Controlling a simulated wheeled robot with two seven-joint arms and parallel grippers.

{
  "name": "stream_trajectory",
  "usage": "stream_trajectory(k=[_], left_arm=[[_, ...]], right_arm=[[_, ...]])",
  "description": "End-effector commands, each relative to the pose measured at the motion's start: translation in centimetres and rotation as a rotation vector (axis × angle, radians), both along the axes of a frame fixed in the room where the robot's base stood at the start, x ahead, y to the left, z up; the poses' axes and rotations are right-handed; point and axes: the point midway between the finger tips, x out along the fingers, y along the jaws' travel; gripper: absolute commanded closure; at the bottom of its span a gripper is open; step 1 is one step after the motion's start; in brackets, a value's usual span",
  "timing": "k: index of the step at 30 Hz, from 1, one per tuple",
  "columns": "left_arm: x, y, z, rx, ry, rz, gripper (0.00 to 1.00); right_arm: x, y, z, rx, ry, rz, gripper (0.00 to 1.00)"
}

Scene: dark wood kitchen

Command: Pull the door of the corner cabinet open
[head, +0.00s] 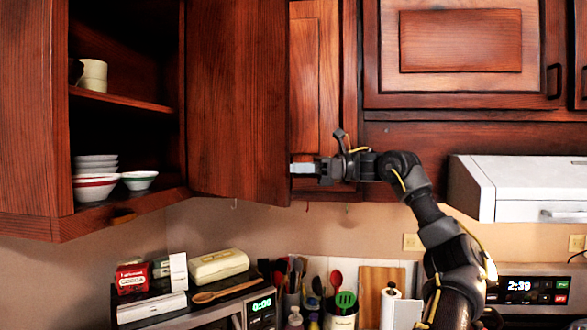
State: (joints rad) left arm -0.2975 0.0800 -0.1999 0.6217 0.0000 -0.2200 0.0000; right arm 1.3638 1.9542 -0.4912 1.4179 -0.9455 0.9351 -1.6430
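The corner cabinet (128,106) at the upper left stands open, with its shelves showing. A plain dark wood door panel (238,100) stands at the right of its opening, swung outward. My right gripper (302,169) comes in from the right and points left. Its pale fingertips meet the panel's right edge, low on the door. I cannot tell whether they press on the edge, reach behind it or grip it. No handle shows on this panel. My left gripper is out of view.
Stacked bowls (96,178) and cups (93,75) stand inside the cabinet. Closed cabinets (460,40) and a white range hood (520,187) are at the right. A microwave (262,308) and utensils (341,300) stand below. The space under the door is clear.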

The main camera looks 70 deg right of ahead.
Motion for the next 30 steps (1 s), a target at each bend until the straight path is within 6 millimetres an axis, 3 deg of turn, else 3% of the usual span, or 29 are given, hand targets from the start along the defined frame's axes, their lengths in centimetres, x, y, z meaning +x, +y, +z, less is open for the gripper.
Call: stream_trajectory(k=[5, 21, 30], left_arm=[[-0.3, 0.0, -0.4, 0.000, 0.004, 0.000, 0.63], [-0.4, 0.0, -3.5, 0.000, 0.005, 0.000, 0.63], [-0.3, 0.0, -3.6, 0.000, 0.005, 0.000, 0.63]], right_arm=[[-0.7, -0.4, -0.2, 0.001, 0.002, 0.000, 0.68], [-8.7, -4.4, -0.2, 0.001, 0.000, 0.000, 0.68], [-9.6, -4.7, 0.0, -0.001, 0.000, 0.003, 0.68]])
